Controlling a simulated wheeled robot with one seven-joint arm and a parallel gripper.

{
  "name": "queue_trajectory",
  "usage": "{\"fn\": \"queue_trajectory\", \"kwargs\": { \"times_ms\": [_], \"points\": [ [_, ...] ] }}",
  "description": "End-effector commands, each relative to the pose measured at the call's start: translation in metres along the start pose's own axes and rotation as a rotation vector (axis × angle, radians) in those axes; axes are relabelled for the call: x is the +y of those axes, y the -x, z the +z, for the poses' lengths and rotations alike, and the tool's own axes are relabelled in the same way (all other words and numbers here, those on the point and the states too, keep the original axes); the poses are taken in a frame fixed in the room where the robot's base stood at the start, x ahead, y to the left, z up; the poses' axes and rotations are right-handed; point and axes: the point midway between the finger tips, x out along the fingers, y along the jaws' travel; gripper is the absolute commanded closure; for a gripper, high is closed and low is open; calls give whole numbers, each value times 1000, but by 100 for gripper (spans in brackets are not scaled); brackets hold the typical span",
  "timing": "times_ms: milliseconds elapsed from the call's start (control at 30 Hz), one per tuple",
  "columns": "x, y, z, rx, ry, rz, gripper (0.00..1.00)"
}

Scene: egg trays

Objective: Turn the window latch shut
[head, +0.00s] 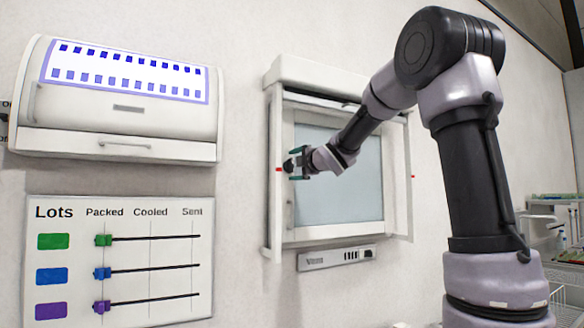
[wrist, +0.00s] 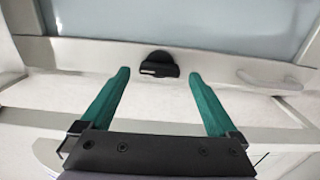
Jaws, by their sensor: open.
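The window (head: 340,188) is a pale glass pane in a white frame on the wall in the head view. Its latch is a small black knob (wrist: 159,65) on the frame's edge in the wrist view. In the head view the latch (head: 289,165) is a dark spot on the left side of the frame, partly hidden by my gripper. My gripper (head: 298,163) is at that side of the frame. In the wrist view its two green fingers (wrist: 158,85) are spread apart, with the latch just beyond and between their tips. They hold nothing, and I see no contact with the latch.
A white cabinet (head: 120,112) and a "Lots" board (head: 70,215) with coloured sliders are on the wall to the left. A small "Vents" panel (head: 325,258) is below the window. A pale handle (wrist: 270,80) is right of the latch in the wrist view. Shelving stands at far right.

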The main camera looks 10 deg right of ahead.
Motion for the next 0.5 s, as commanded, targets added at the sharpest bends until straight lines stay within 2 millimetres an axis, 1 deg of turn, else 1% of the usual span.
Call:
{"fn": "queue_trajectory", "kwargs": {
  "times_ms": [33,100,300,400,500],
  "points": [
    [1,11,0,-1,0,2,5],
    [1,26,0,-2,-1,2,5],
    [0,65,0,-1,0,1,5],
    [0,79,0,-1,0,1,5],
    [0,87,0,0,0,0,5]
  ]
}}
